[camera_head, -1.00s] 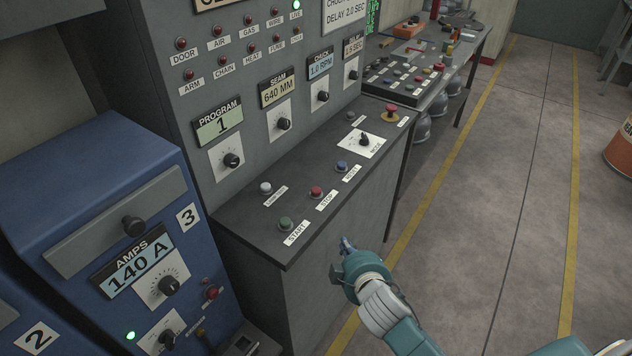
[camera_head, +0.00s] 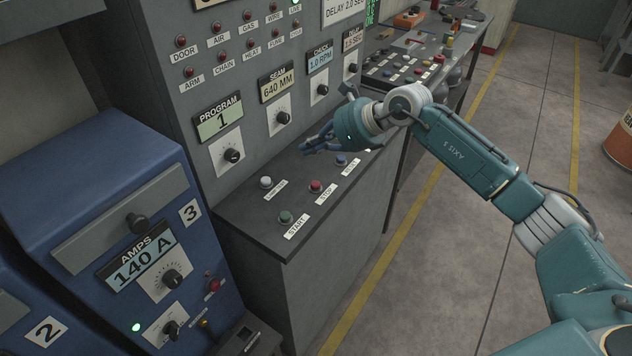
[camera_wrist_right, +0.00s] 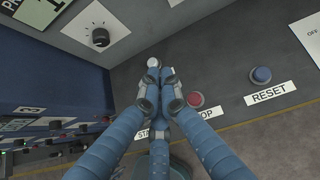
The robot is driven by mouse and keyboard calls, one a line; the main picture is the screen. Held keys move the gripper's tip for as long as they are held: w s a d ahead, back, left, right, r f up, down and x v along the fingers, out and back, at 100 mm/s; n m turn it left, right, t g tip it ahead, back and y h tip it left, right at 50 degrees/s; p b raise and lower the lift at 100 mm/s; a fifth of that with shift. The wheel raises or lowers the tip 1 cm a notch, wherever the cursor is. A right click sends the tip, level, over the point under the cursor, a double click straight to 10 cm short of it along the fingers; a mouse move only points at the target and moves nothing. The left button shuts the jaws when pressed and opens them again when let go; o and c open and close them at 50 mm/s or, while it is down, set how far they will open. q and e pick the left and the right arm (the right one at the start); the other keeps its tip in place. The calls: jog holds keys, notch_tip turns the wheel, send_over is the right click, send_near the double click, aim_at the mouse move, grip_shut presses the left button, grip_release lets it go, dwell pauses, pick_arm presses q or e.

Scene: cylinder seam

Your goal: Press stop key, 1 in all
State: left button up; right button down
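The stop key is a red round button (camera_head: 316,186) on the dark sloping console top, with a white STOP label beside it. It also shows in the right wrist view (camera_wrist_right: 195,99), just right of my fingers, which cover part of its label. My right gripper (camera_head: 306,147) has blue fingers and hangs above the console, behind the stop key in the head view. In the right wrist view its fingertips (camera_wrist_right: 157,72) are drawn together, with nothing between them. They look apart from the stop key. My left gripper is not in view.
A green START button (camera_head: 285,216), a white button (camera_head: 266,182) and a blue RESET button (camera_head: 341,160) flank the stop key. The upright panel with knobs (camera_head: 233,155) rises behind. A blue welding unit (camera_head: 90,170) stands left. Open floor (camera_head: 430,270) lies right.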

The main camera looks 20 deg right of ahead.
aim_at(319, 183)
jog(key=shift+w+d+f+h, duration=0.1)
jog(key=shift+d+h, duration=0.3)
jog(key=shift+d, duration=0.7)
jog(key=shift+f, duration=0.1)
notch_tip(319, 183, down, 9)
jog(key=b, duration=0.5)
jog(key=shift+r+b, duration=0.2)
jog(key=shift+b, duration=0.1)
dwell(0.4)
jog(key=shift+f+b, duration=0.35)
jog(key=shift+b, duration=0.05)
